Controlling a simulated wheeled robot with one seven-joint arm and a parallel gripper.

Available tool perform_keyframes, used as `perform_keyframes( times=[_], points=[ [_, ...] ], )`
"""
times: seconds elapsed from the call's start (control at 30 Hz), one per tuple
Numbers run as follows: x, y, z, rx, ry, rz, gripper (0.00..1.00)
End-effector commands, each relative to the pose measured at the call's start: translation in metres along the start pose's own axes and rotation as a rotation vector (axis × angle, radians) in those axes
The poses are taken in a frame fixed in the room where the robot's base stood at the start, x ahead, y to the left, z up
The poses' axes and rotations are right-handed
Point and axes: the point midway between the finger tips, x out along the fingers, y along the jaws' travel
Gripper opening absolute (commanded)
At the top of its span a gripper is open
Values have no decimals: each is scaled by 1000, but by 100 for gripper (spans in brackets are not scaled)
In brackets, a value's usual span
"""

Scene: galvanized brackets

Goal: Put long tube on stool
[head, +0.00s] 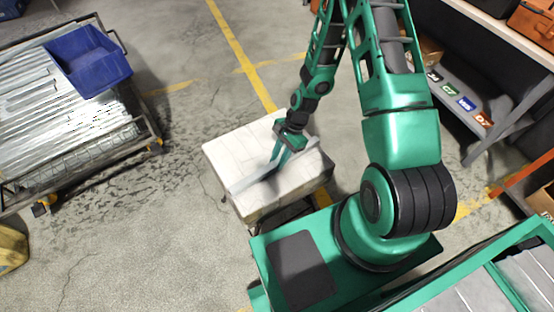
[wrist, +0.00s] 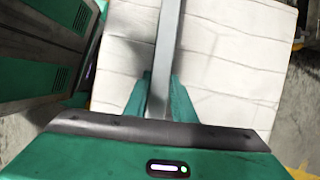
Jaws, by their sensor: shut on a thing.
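The long tube (head: 258,176) is a straight grey bar held in my gripper (head: 284,157). In the head view it slants over the top of the stool (head: 228,153), a cream, cracked padded seat. In the wrist view the tube (wrist: 168,50) runs from the fingers (wrist: 158,98) up to the top edge, over the seat (wrist: 230,70). My gripper is shut on the tube. I cannot tell whether the tube touches the seat.
A trolley (head: 150,143) loaded with long metal pieces and a blue bin (head: 90,60) stands at the left. A shelf with labelled slots (head: 447,90) is at the right. Open concrete floor (head: 140,230) with yellow lines lies between the trolley and the stool.

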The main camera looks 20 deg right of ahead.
Motion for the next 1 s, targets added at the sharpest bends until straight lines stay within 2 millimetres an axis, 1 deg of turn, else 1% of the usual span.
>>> perform_keyframes(
  times=[0.03,0.1,0.4,0.53,0.67,1.0],
  points=[
    [0,0,0,0,0,0,28],
    [0,0,0,0,0,0,42],
    [0,0,0,0,0,0,42],
    [-8,-1,0,0,1,-2,42],
    [-25,-1,0,-1,2,-3,42],
    [-86,-1,0,-1,2,-4,42]
  ],
)
